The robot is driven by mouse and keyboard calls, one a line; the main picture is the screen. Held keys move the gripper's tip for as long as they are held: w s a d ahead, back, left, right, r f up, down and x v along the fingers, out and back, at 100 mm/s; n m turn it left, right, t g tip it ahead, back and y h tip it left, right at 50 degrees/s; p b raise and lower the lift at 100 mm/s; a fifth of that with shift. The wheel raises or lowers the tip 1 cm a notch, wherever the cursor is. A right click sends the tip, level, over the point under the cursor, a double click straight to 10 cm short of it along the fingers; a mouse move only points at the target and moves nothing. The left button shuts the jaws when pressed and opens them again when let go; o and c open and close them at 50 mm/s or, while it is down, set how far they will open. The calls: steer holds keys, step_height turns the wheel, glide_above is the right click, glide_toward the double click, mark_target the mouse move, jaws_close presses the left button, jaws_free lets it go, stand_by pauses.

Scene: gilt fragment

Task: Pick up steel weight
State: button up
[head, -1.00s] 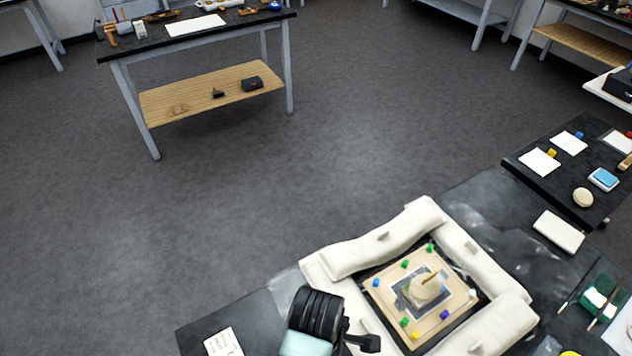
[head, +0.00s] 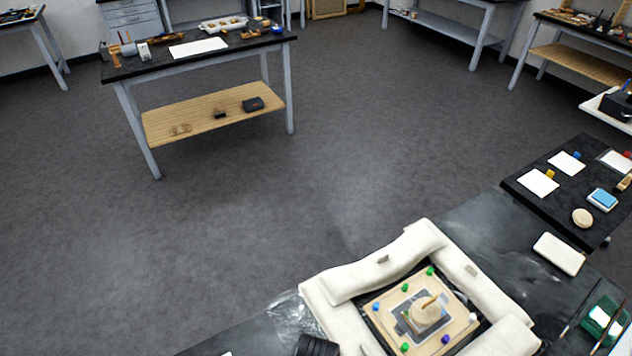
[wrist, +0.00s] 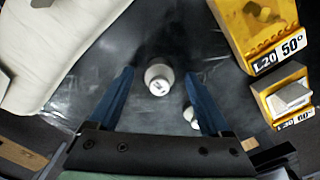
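A small round metallic piece with a pale top (wrist: 158,79), which looks like the steel weight, stands on the dark table top in the wrist view. My gripper (wrist: 158,74) is open, with one blue finger on each side of this piece in the picture. The fingers look apart from it, and I cannot tell how far above the table they are. A second small pale piece (wrist: 191,114) is partly hidden behind the right finger. I cannot make out the weight in the head view.
Yellow blocks labelled 50° (wrist: 262,35) and 60° (wrist: 285,98) stand close on the right. A white padded roll (wrist: 60,50) lies at left. In the head view, white rolls (head: 380,258) surround a board (head: 460,325) with coloured pegs.

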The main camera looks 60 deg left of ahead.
jaws_close()
steer(key=shift+r, duration=0.15)
